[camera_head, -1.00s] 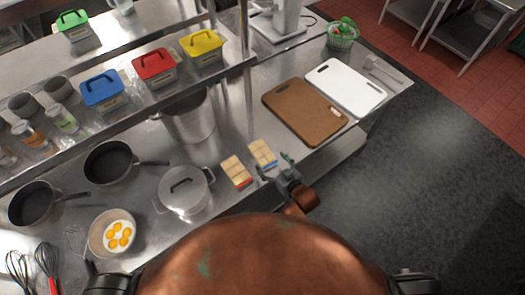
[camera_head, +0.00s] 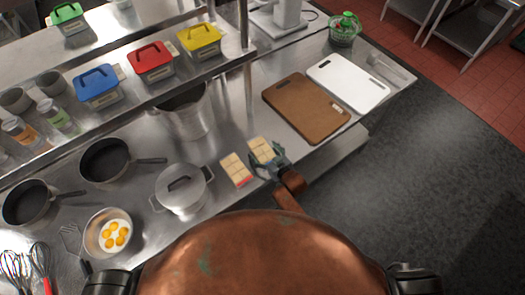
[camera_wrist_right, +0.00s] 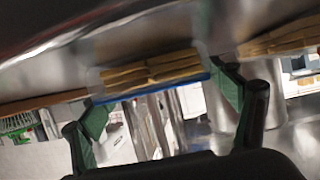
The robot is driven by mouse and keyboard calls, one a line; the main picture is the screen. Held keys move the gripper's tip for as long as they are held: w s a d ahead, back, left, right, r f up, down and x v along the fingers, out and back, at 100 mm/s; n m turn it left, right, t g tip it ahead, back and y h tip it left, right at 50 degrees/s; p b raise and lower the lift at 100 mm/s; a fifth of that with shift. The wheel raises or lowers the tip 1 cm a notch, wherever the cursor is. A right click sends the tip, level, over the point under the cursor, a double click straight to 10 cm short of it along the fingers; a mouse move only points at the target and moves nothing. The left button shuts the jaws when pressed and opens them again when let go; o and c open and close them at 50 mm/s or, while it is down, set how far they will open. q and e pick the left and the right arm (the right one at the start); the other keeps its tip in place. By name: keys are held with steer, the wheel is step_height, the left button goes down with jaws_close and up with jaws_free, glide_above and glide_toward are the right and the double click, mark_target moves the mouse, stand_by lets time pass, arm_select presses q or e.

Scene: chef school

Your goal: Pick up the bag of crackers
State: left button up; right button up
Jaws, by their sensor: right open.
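Two flat, clear bags of crackers lie side by side on the steel counter in the head view. One bag (camera_head: 236,168) has a red edge; the other bag (camera_head: 261,147) is just right of it, its near end partly hidden by my right gripper (camera_head: 268,160). In the right wrist view this second bag (camera_wrist_right: 155,72) shows a blue edge and lies ahead between the green fingertips of my open right gripper (camera_wrist_right: 163,104). I cannot tell whether the fingers touch it. Part of another cracker bag (camera_wrist_right: 280,38) shows at right there. My left gripper is out of view.
A lidded pot (camera_head: 183,190) stands left of the bags. A brown cutting board (camera_head: 305,108) and a white one (camera_head: 348,84) lie to the right. A steel shelf post (camera_head: 247,90) rises behind the bags. The counter's front edge is close to my right gripper.

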steer(key=shift+w+a+f, duration=0.25)
steer(key=shift+w, duration=0.15)
steer(key=c, duration=1.3)
